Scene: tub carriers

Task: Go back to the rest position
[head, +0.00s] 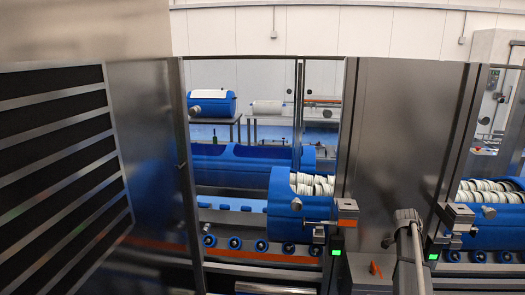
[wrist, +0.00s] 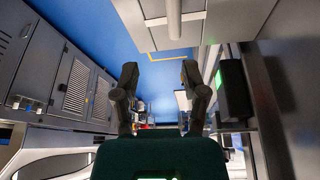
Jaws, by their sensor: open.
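My gripper (wrist: 159,76) shows in the wrist view with its two dark fingers spread apart and nothing between them. Its fingertips are in free air, and blue floor shows beyond them. In the head view I cannot make out the gripper. A blue tub carrier (head: 283,218) with white ringed pieces in its open top lies in the left bay of the machine. A second blue carrier (head: 489,235) with similar white pieces is in the right bay, cut off by the picture edge.
A grey steel panel (head: 403,130) stands between the bays, with green lights at its foot. A slatted dark cabinet (head: 55,150) fills the left. Behind, a blue drum (head: 214,108) rests on a table. In the wrist view, grey cabinets (wrist: 70,75) line the left and a dark box (wrist: 234,88) is right.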

